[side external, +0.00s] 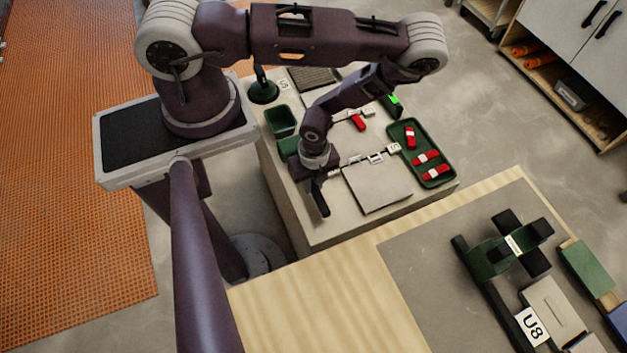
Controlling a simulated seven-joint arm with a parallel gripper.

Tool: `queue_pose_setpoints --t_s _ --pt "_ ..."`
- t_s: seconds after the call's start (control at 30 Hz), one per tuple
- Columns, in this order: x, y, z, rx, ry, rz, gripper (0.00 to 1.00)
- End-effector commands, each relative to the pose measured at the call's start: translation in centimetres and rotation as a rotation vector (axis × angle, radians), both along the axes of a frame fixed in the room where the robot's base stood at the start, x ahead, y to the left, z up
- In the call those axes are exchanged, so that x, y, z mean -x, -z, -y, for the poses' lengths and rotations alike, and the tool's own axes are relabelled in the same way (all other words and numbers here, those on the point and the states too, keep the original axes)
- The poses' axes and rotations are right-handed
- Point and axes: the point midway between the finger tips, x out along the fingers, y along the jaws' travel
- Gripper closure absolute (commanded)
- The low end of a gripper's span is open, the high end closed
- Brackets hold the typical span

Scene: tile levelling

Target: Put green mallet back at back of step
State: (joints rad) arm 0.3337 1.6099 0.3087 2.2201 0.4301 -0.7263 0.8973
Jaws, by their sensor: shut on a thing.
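My gripper (311,178) is over the left front part of the pale step (325,233), pointing down. It is shut on a dark bar (320,199), which sticks out below and to the right of the hand. The bar looks like the handle of the green mallet. A dark green block (288,147) shows just behind and left of the hand. It may be the mallet's head, but the hand covers the join. I cannot tell whether the held thing touches the step.
A grey tile (378,187) lies right of my gripper, with small levelling pieces along its back edge. A green tray (436,172) holds red-and-white pieces. A green bin (281,121) and a dark green round-based thing (264,90) stand farther back. A wooden-edged table (330,302) is in front.

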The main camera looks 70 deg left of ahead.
Motion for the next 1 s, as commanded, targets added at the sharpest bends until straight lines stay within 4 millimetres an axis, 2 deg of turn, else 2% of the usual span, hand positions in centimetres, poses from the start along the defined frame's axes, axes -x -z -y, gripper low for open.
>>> queue_pose_setpoints --t_s 0.87,0.9,1.0 --pt "0.0 1.8 0.0 -0.001 0.0 -0.001 1.0" --pt "0.0 1.8 0.0 -0.001 0.0 -0.001 0.78" --pt "0.0 1.8 0.0 -0.001 0.0 0.0 0.59"
